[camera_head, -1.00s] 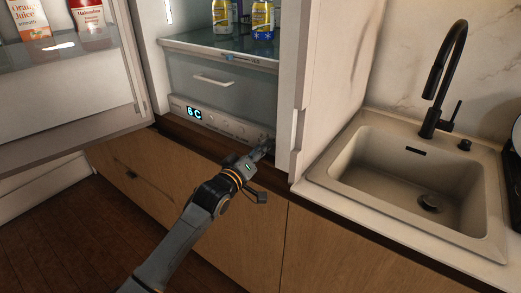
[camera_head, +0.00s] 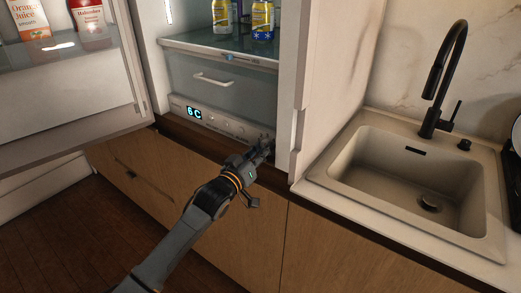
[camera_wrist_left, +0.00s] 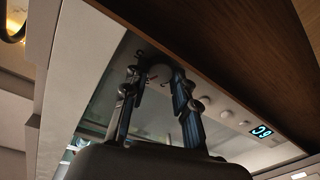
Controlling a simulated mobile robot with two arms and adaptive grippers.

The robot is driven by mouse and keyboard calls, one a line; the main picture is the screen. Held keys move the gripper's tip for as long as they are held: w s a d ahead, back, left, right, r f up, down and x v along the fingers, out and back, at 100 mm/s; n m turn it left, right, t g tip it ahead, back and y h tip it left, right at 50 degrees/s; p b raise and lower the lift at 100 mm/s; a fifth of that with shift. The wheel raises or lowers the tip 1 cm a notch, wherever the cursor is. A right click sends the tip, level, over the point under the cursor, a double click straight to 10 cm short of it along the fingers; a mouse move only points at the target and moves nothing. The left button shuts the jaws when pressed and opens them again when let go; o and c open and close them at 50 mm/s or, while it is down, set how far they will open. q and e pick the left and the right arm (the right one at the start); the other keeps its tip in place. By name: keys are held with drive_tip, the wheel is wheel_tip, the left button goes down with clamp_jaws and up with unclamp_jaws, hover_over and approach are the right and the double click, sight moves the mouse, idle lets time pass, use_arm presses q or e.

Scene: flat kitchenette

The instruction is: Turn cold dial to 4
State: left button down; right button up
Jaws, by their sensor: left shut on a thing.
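The fridge control panel (camera_head: 216,121) runs along the bottom of the open fridge. Its lit display (camera_head: 194,113) reads 6C; it shows upside down in the left wrist view (camera_wrist_left: 262,131). My left gripper (camera_head: 265,147) reaches the right end of the panel. In the left wrist view its two fingers (camera_wrist_left: 158,76) are closed around a round dial (camera_wrist_left: 160,72) there, which is partly hidden by them. The dial's markings are too small to read. Several other small knobs (camera_wrist_left: 225,113) sit between it and the display. My right gripper is out of view.
The open fridge door (camera_head: 75,95) stands at the left, with cartons and a bottle on its shelf. A drawer (camera_head: 215,82) and a shelf with cans (camera_head: 262,20) are above the panel. A sink (camera_head: 420,180) is at the right.

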use_arm(q)
drive_tip(key=shift+f+m, duration=0.1)
drive_tip(key=shift+m, duration=1.8)
drive_tip(key=c, duration=1.3)
unclamp_jaws()
drive_tip(key=shift+s+a, duration=0.1)
drive_tip(key=v, duration=1.1)
drive_tip(key=shift+s+a+f, duration=0.1)
drive_tip(key=shift+s+a, duration=0.15)
drive_tip(key=shift+s, duration=0.05)
